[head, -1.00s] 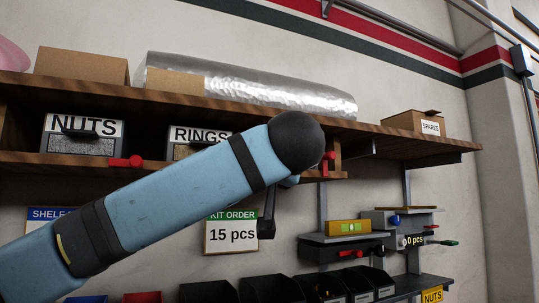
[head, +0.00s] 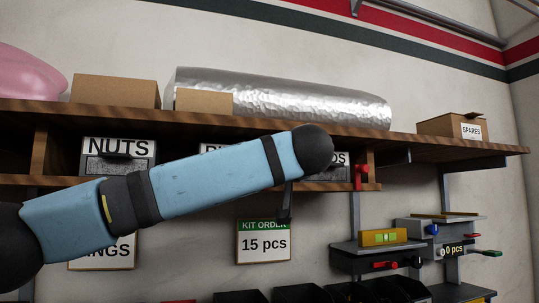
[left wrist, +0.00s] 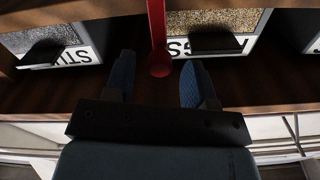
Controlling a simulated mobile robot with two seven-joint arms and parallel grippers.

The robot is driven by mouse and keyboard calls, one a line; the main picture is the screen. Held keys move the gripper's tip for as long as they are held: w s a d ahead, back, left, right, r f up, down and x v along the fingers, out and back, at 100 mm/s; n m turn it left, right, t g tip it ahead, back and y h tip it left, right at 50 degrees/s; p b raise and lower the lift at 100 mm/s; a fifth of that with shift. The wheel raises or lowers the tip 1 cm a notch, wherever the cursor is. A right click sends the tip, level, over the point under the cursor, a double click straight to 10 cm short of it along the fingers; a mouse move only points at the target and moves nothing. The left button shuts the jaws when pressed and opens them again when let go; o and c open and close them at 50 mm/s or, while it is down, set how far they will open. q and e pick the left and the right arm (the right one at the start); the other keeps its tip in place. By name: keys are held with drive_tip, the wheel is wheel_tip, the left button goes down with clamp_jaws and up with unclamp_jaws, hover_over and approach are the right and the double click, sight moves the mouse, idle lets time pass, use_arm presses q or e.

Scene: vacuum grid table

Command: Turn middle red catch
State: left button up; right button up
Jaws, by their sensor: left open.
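A red catch (left wrist: 157,30) shows in the left wrist view, a bar with a round end, between two labelled drawers. My left gripper (left wrist: 158,75) is open, with one blue-padded finger on each side of the catch's end; I cannot tell if either touches it. In the head view my left arm covers this catch and most of the gripper. Another red catch (head: 360,177) stands upright at the right end of the drawer row. The NUTS drawer (head: 118,157) is at the left. My right gripper is not in view.
A wooden shelf (head: 400,140) above the drawers carries cardboard boxes (head: 115,91) and a silver roll (head: 290,97). A KIT ORDER sign (head: 264,242) hangs below. Dark bins stand along the bottom, and a grey bracket with a yellow level (head: 384,237) is at lower right.

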use_arm(q)
drive_tip(key=shift+x, duration=0.95)
drive_tip(key=shift+c, duration=0.2)
